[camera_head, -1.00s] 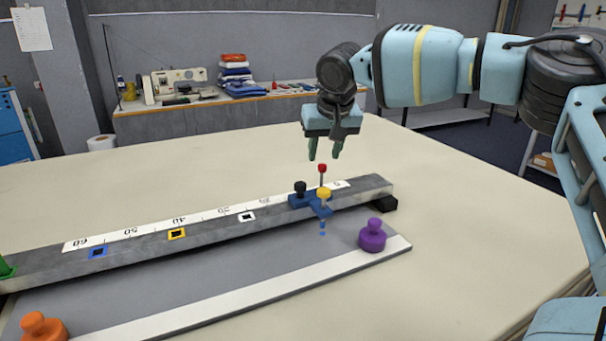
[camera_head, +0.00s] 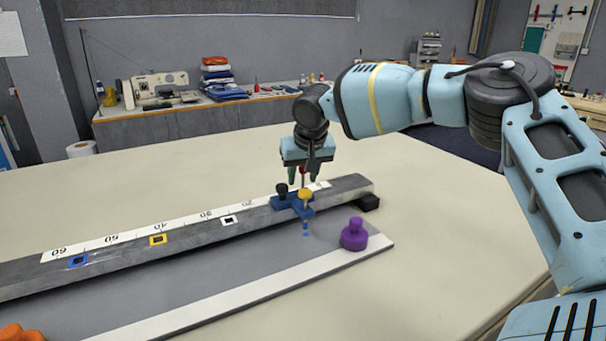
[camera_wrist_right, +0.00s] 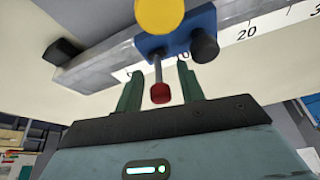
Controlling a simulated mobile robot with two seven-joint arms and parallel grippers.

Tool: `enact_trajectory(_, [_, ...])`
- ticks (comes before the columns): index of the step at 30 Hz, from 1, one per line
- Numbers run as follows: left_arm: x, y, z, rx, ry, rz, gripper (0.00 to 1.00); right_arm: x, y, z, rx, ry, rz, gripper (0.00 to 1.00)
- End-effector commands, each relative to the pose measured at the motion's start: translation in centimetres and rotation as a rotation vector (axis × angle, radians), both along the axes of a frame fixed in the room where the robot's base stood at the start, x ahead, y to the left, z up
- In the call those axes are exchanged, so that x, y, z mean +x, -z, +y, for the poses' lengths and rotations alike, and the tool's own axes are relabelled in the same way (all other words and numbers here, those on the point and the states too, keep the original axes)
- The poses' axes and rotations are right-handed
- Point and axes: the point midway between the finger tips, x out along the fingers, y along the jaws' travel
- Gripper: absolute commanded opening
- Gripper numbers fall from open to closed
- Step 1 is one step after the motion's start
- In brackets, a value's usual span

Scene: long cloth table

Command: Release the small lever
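The small lever, a thin metal stem with a red knob (camera_wrist_right: 160,94), stands on a blue slider (camera_head: 292,204). The slider sits near the right end of a grey rail (camera_head: 200,233) and also carries a black knob (camera_head: 282,190) and a yellow knob (camera_head: 305,194). My right gripper (camera_head: 303,179) points down over the slider. In the wrist view its green fingers (camera_wrist_right: 159,86) are open, one on each side of the red knob, with gaps visible. In the head view the fingers partly hide the lever. My left gripper is out of view.
A scale strip (camera_head: 140,229) runs along the rail, with blue, yellow and white framed marks on its side. A purple knob (camera_head: 354,236) stands on the grey base plate to the right. An orange knob (camera_head: 20,334) shows at bottom left. The table (camera_head: 455,215) right of the rail is clear.

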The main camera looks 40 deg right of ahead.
Motion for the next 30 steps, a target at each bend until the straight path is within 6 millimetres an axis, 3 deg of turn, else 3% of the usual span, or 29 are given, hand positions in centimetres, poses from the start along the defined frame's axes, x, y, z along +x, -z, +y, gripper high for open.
enact_trajectory(5, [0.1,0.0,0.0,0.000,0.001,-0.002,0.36,0.0,0.0,0.0,0.000,0.000,0.000,0.37])
enact_trajectory(14, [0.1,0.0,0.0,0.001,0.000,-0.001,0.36,0.0,-0.1,0.0,0.000,0.000,0.000,0.00])
enact_trajectory(30, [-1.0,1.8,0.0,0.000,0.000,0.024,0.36,-0.7,0.3,0.2,-0.034,-0.003,-0.146,0.00])
